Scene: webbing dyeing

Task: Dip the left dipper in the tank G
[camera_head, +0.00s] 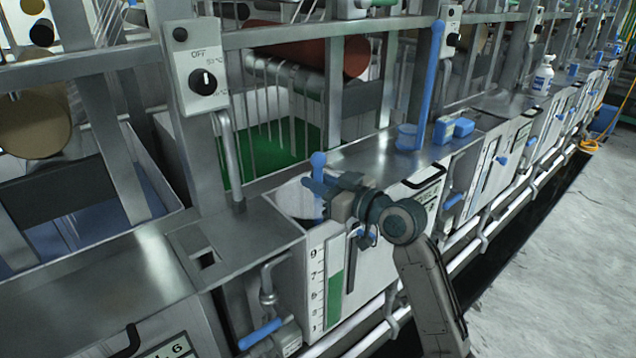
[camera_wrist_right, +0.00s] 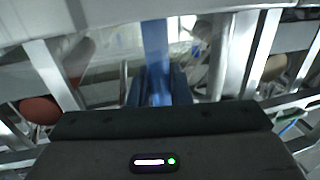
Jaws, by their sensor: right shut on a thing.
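My right gripper (camera_head: 320,195) is shut on the left dipper's blue handle (camera_head: 318,160). It is over the open-topped tank compartment (camera_head: 290,200) with a level gauge on its front. The handle's knobbed top stands just above the fingers; its lower part and cup are hidden by the gripper and tank rim. In the right wrist view, the blue handle (camera_wrist_right: 156,45) runs upright between the fingers (camera_wrist_right: 157,92). A second blue dipper (camera_head: 432,85) stands upright on the steel top farther along. I cannot read which tank is G. My left gripper is out of view.
A green level gauge (camera_head: 334,285) and a blue-handled valve (camera_head: 262,333) are on the near front. A control box with a knob (camera_head: 195,75) hangs on the frame. Blue blocks (camera_head: 453,129) and a white bottle (camera_head: 543,75) stand farther along.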

